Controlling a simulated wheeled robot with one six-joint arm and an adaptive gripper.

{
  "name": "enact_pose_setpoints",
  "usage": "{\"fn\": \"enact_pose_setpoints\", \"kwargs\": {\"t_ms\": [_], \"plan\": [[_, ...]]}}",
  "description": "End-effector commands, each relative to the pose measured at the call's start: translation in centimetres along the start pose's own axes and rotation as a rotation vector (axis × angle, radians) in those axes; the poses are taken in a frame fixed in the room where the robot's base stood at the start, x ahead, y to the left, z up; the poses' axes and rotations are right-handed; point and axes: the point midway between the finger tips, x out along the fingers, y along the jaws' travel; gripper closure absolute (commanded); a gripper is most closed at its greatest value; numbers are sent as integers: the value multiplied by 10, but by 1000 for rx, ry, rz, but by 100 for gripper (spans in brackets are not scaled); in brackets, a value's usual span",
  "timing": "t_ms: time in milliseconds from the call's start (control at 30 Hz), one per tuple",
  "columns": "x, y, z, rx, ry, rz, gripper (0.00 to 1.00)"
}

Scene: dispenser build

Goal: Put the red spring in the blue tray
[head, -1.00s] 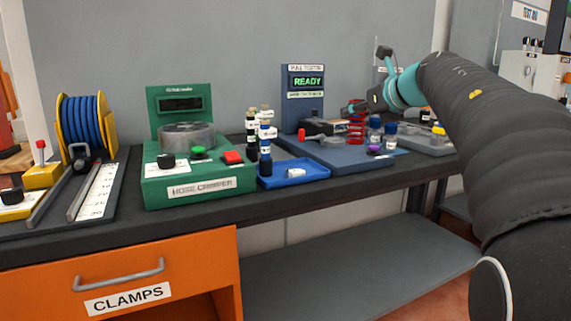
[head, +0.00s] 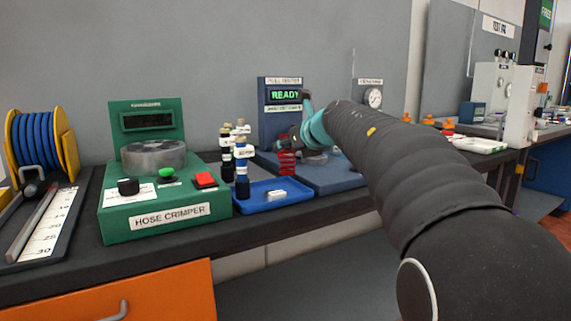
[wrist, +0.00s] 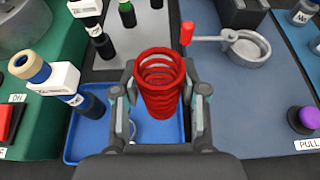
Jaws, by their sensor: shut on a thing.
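The red coil spring (head: 287,161) is upright in my gripper (head: 290,143), in front of the pull tester in the head view. In the wrist view my gripper (wrist: 160,104) is shut on the red spring (wrist: 160,84), one finger on each side. The blue tray (head: 250,207) lies on the bench, left of and nearer than the spring. In the wrist view the blue tray (wrist: 84,151) shows below and behind the gripper, partly hidden by it.
The green hose crimper (head: 165,223) is further left. The pull tester base (head: 335,183) with a lever and ring (wrist: 246,48) is to the right.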

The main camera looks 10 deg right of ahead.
Motion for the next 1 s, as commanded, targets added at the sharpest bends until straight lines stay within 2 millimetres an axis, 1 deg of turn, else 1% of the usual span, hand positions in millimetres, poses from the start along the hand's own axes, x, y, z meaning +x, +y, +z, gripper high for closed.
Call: {"fn": "enact_pose_setpoints", "kwargs": {"t_ms": [33,167,267,400,467,833,867,900,933,967,1000], "plan": [[4,3,-1,-1,0,1,95],[8,5,-4,-1,-1,0,95],[12,5,-14,0,0,1,95],[20,5,-34,1,0,1,95],[21,5,-38,-1,0,1,95],[22,4,-41,0,-1,1,95],[23,4,-41,0,-1,1,55],[22,4,-40,-1,-1,1,45],[22,4,-40,-1,-1,1,38],[22,4,-40,-1,-1,1,32],[22,4,-40,-1,-1,1,32]]}}
